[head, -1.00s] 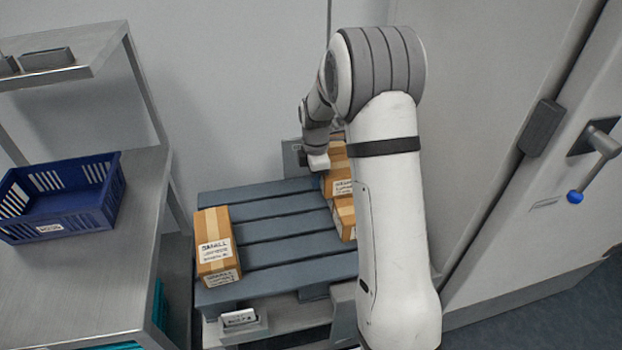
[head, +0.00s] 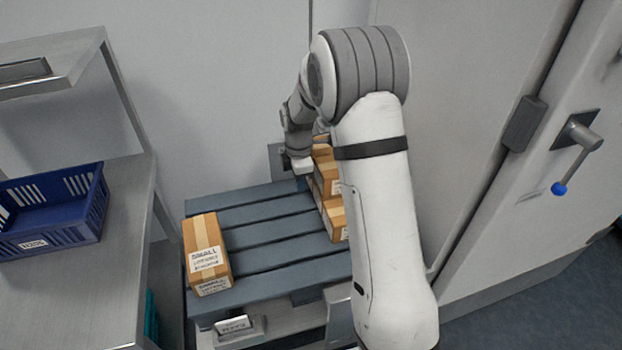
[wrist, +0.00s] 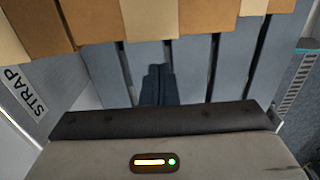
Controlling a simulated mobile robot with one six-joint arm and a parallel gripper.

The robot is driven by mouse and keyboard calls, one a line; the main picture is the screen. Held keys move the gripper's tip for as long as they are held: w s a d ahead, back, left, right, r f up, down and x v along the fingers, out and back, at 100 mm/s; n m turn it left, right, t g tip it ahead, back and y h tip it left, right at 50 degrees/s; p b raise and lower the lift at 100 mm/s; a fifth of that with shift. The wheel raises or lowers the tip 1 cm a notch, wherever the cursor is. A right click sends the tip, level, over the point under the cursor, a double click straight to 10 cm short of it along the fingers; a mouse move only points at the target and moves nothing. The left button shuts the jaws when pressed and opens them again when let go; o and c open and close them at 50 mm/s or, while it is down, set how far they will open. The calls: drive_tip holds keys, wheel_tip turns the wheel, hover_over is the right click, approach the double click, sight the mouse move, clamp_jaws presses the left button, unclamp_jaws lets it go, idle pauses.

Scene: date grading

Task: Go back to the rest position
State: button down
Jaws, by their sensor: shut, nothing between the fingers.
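My gripper (wrist: 158,72) shows in the wrist view with its two dark fingers together and nothing between them. In the head view my arm bends down past its elbow, and the wrist end hangs over the back of the grey-blue slatted pallet (head: 262,226), just left of the stacked cardboard boxes (head: 329,180). The fingertips are too small to make out there. In the wrist view the fingers are over the pallet slats, with a row of brown boxes (wrist: 110,20) along the top edge. My arm hides part of the stack.
A labelled cardboard box (head: 205,240) stands at the pallet's front left. A blue crate (head: 50,240) sits on the metal bench (head: 90,290) at left, under a shelf (head: 60,75). A door with a blue-tipped handle (head: 575,150) is at right. Floor shows at lower right.

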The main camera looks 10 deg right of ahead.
wheel_tip(320, 180, up, 10)
drive_tip(key=p, duration=0.1)
drive_tip(key=s+d+r+m+t+p, duration=0.15)
drive_tip(key=s+r+m+p, duration=0.35)
drive_tip(key=s+r+m, duration=0.65)
drive_tip(key=s+r+m+p, duration=0.2)
drive_tip(key=s+m, duration=0.1)
drive_tip(key=s, duration=0.5)
drive_tip(key=s+d+r+m+t+p, duration=0.1)
drive_tip(key=s+r+m+p, duration=0.1)
drive_tip(key=s, duration=0.7)
drive_tip(key=shift+s+r+m+p, duration=0.25)
drive_tip(key=shift+r+m+p, duration=0.15)
drive_tip(key=shift+r+m, duration=0.6)
